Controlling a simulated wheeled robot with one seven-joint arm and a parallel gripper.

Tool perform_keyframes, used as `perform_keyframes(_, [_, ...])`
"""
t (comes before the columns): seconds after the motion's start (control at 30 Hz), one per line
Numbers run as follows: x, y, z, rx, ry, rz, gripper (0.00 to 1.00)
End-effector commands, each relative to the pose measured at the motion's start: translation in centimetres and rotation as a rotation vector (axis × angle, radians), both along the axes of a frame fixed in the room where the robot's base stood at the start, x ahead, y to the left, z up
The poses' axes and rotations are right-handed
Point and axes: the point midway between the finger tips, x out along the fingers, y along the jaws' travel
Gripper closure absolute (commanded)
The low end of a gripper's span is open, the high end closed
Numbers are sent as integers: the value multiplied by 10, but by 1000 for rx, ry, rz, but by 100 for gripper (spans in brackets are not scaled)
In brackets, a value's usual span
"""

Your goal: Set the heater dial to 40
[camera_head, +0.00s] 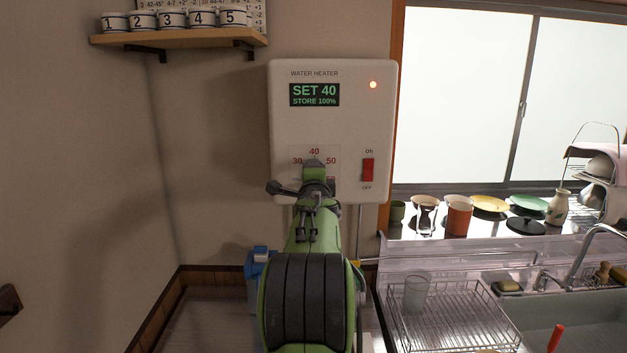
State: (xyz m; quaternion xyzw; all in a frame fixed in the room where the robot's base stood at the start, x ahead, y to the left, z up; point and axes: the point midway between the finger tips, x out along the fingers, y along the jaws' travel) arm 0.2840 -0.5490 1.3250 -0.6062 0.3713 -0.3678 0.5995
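The white water heater (333,128) hangs on the wall in the middle of the head view. Its display (314,95) reads "SET 40" and "STORE 100%" in green. An orange light (373,85) glows at its upper right. The dial scale (314,152) shows red marks 30, 40 and 50. My arm and gripper (312,188) cover the dial's place, so the dial and its pointer are hidden. I cannot tell whether my gripper touches the dial or how its fingers stand. A red switch (368,170) sits right of the scale between ON and OFF.
A wall shelf (180,39) with several numbered cups is at the upper left. Right of the heater, a ledge holds cups (459,215), plates (490,205) and a bottle (557,207). A wire rack (450,310) stands by the sink (580,320).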

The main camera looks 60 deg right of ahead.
Motion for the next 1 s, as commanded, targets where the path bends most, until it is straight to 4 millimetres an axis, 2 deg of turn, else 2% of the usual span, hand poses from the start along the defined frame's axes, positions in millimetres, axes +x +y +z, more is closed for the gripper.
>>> perform_keyframes(0.47, [0, 0, 0, 6, -9, -1, 77])
perform_keyframes(0.5, [0, 0, 0, 6, -9, -1, 41])
perform_keyframes(0.63, [0, 0, 0, 6, -9, -1, 21])
perform_keyframes(0.87, [0, 0, 0, 5, -8, 0, 21])
perform_keyframes(1.0, [-5, 10, 0, 4, -9, 0, 21])
